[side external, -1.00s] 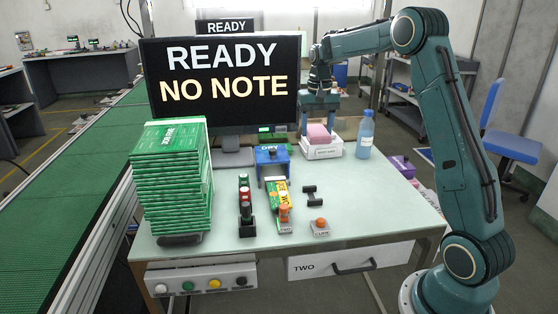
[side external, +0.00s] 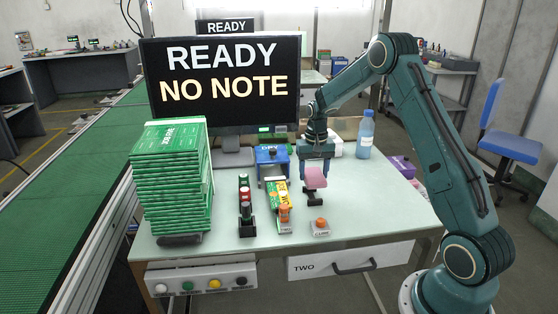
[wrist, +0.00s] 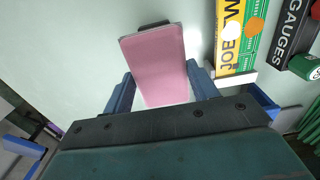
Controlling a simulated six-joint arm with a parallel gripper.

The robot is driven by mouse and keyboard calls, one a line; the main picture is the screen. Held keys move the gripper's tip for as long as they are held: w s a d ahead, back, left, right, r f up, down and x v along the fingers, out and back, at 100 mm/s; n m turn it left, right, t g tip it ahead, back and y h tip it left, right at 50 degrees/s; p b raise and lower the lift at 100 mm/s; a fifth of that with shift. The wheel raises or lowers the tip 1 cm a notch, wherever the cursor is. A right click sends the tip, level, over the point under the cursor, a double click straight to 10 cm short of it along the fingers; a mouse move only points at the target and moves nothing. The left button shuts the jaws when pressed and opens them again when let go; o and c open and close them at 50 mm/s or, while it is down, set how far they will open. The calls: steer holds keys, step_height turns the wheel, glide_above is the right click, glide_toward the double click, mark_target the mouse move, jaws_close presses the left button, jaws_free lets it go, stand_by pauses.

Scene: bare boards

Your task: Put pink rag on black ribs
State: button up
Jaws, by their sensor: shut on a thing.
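The pink rag (side external: 316,178) is a folded pad held in my gripper (side external: 315,170), which is shut on it. In the wrist view the rag (wrist: 158,62) sits between the two blue fingers of my gripper (wrist: 163,88). In the wrist view only a dark end of the ribs (wrist: 153,25) shows past the rag's far edge. I cannot tell whether the rag touches the ribs.
Left of the ribs lie a yellow-and-green card holder (side external: 277,194) and a black stand of gauges (side external: 245,208). An orange-topped block (side external: 320,228) is in front.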

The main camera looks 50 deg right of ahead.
mark_target(314, 174)
steer(key=shift+f, duration=2.2)
steer(key=shift+f, duration=0.1)
steer(key=o, duration=0.9)
step_height(314, 174, up, 11)
steer(key=shift+r, duration=0.65)
